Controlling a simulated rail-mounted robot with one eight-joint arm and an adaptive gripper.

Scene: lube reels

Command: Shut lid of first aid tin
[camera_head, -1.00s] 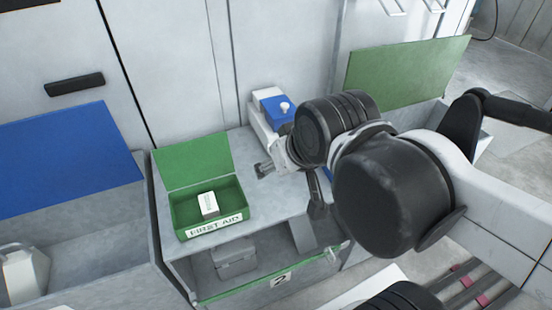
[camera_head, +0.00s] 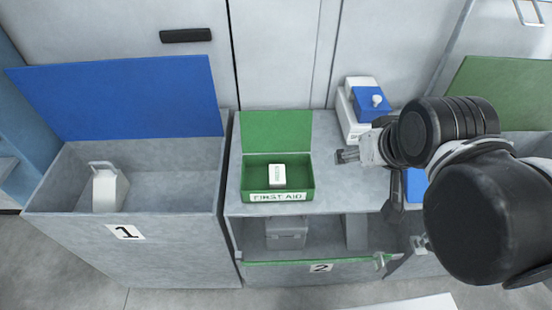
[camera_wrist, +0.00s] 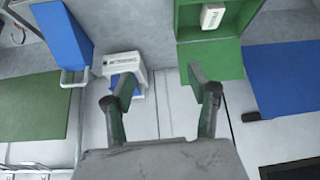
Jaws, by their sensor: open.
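The green first aid tin (camera_head: 278,198) stands on the grey bench top in the head view, with a "FIRST AID" label on its front. Its green lid (camera_head: 276,132) stands upright at the back, open. A small white box (camera_head: 277,175) lies inside the tin. My gripper (camera_head: 343,156) is to the right of the tin, apart from it, above the bench top. In the wrist view the two fingers of my gripper (camera_wrist: 162,92) are spread with nothing between them. The tin also shows in the wrist view (camera_wrist: 215,66), at the upper right.
A white box with a blue top (camera_head: 371,103) stands behind my gripper on the bench. Left is grey bin 1 (camera_head: 50,198) with its blue lid (camera_head: 120,98) raised and a white container (camera_head: 108,188) inside. An open compartment marked 2 (camera_head: 320,268) lies below the tin.

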